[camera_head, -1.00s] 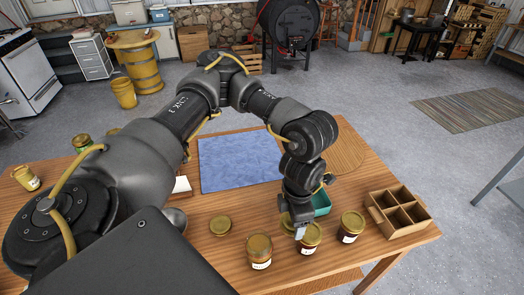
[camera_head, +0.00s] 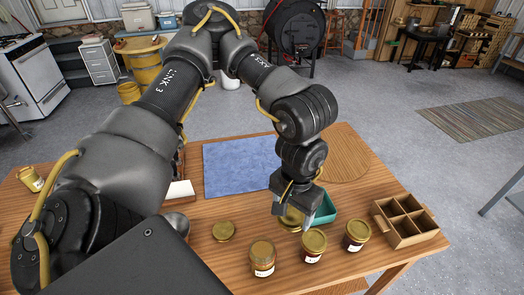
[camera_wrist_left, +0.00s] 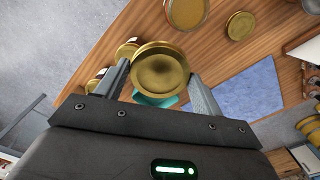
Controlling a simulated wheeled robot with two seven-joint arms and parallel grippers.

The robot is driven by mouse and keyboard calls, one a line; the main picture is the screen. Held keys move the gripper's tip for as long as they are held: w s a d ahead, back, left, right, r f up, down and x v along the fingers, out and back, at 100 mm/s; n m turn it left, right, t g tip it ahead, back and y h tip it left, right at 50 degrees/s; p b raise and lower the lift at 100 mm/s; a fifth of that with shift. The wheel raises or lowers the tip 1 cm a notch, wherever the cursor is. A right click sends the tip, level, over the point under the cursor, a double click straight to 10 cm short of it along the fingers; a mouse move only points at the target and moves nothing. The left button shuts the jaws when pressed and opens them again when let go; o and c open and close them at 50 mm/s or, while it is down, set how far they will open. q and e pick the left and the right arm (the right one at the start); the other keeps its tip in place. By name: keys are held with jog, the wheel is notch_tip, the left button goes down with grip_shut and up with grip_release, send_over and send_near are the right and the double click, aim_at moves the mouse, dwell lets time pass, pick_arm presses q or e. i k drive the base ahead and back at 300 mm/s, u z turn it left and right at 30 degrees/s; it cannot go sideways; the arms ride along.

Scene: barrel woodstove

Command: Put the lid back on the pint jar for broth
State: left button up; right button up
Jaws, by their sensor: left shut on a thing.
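My left gripper (camera_head: 293,217) is shut on a round gold lid (camera_head: 288,222), held over the front right part of the table. In the left wrist view the lid (camera_wrist_left: 160,70) sits between the two fingers. Three jars with gold tops stand along the table's front: a left one (camera_head: 262,260), a middle one (camera_head: 313,246) and a right one (camera_head: 356,236). I cannot tell which is the pint jar for broth. Another flat gold lid (camera_head: 224,231) lies on the wood to the left. My right gripper is out of view.
A teal tray (camera_head: 325,211) is just behind the gripper. A divided wooden crate (camera_head: 404,220) stands at the table's right end. A blue cloth (camera_head: 238,165) and a round woven mat (camera_head: 345,162) lie farther back. A metal bowl (camera_head: 177,222) is at left.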

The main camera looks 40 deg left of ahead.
aim_at(262, 253)
jog(key=k, duration=1.35)
jog(key=u, duration=0.65)
jog(key=i, duration=0.9)
